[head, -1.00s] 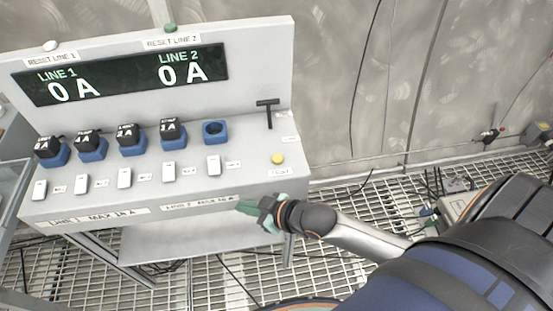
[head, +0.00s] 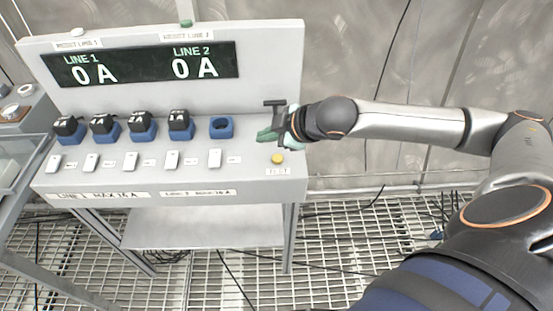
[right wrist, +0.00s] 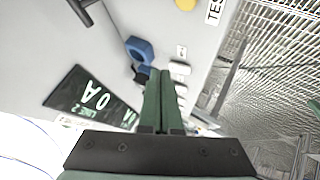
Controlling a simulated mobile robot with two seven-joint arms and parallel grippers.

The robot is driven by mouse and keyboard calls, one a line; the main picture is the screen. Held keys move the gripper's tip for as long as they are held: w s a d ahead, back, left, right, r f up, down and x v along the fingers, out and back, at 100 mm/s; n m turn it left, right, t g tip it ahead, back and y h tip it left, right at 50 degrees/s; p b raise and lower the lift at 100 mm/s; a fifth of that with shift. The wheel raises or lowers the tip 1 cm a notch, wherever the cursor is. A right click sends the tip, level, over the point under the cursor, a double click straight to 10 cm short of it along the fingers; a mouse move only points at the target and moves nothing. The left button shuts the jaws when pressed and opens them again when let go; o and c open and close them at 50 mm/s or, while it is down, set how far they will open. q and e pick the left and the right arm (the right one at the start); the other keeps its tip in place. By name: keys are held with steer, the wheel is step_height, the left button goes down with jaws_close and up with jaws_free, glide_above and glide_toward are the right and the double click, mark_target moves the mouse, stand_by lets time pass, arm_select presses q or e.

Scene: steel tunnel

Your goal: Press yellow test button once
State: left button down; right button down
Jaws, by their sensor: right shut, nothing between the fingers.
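The yellow test button (head: 277,158) sits at the right end of the console's sloped top, above a TEST label (head: 278,171). It also shows at the top edge of the right wrist view (right wrist: 186,4). My right gripper (head: 264,136) is shut and empty. In the head view it appears just above and left of the button, in front of the black T-handle. In the right wrist view its green fingers (right wrist: 160,75) are together, apart from the button. The left gripper is not in view.
The console display (head: 140,68) reads 0 A for both lines. Several black plugs sit in blue sockets; one blue socket (head: 221,127) is empty. White switches (head: 215,159) line the front. A black T-handle (head: 275,103) stands behind my gripper. Grated floor lies to the right.

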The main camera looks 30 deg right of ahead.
step_height(320, 180, up, 3)
steer(key=h, duration=0.1)
glide_above(282, 160)
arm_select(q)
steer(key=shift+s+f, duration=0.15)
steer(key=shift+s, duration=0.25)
arm_select(e)
steer(key=shift+f, duration=0.2)
